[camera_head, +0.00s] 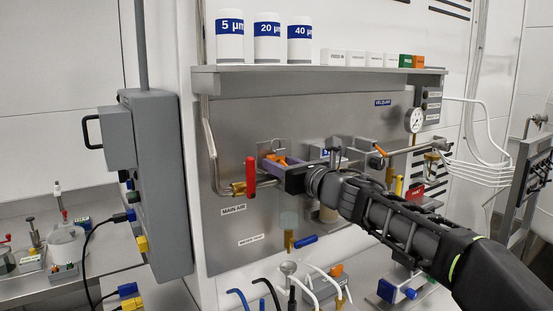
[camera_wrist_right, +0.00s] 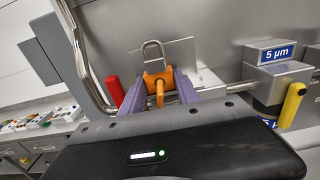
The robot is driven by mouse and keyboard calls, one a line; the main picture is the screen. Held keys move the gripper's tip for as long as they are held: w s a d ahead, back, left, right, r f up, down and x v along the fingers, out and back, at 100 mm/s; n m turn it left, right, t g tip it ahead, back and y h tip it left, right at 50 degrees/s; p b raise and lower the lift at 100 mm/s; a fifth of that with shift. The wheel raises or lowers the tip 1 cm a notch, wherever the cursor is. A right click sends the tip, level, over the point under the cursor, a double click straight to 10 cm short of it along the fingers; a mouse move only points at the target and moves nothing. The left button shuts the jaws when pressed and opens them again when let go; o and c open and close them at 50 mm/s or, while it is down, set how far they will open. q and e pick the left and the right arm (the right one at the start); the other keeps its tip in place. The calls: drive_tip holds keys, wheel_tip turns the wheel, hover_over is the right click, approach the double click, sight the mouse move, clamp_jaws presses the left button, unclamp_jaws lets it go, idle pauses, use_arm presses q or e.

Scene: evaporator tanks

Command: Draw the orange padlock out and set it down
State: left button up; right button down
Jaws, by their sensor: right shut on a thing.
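The orange padlock (camera_wrist_right: 158,78) sits between the purple fingers of my right gripper (camera_wrist_right: 156,84) in the right wrist view. The fingers press on it from both sides. A steel loop (camera_wrist_right: 152,48) rises above the orange body, in front of a flat pale plate (camera_wrist_right: 178,52). I cannot tell whether the loop still passes through anything. In the head view the padlock (camera_head: 277,158) is small and partly hidden by my right gripper (camera_head: 276,162), close to the main air pipe. My left gripper is in neither view.
A red valve handle (camera_head: 251,176) is just left of the gripper; it also shows in the wrist view (camera_wrist_right: 115,92). A 5 µm filter housing (camera_wrist_right: 282,52) with a yellow handle is at the right. A shelf (camera_head: 310,69) with canisters runs above. Hoses and fittings crowd the bench below.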

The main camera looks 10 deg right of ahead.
drive_tip(key=shift+w+d+r, duration=0.1)
drive_tip(key=shift+d+r, duration=0.05)
drive_tip(key=shift+d, duration=0.05)
idle(0.5)
drive_tip(key=shift+w+d+p, duration=0.25)
drive_tip(key=shift+d+p, duration=0.05)
drive_tip(key=shift+d, duration=0.4)
drive_tip(key=shift+w+d+p, duration=0.3)
drive_tip(key=shift+d, duration=0.45)
drive_tip(key=shift+w+d+p, duration=0.25)
drive_tip(key=shift+d+p, duration=0.05)
drive_tip(key=shift+d, duration=0.4)
drive_tip(key=b+v, duration=0.1)
drive_tip(key=v, duration=0.6)
drive_tip(key=shift+r, duration=0.45)
drive_tip(key=shift+a, duration=0.1)
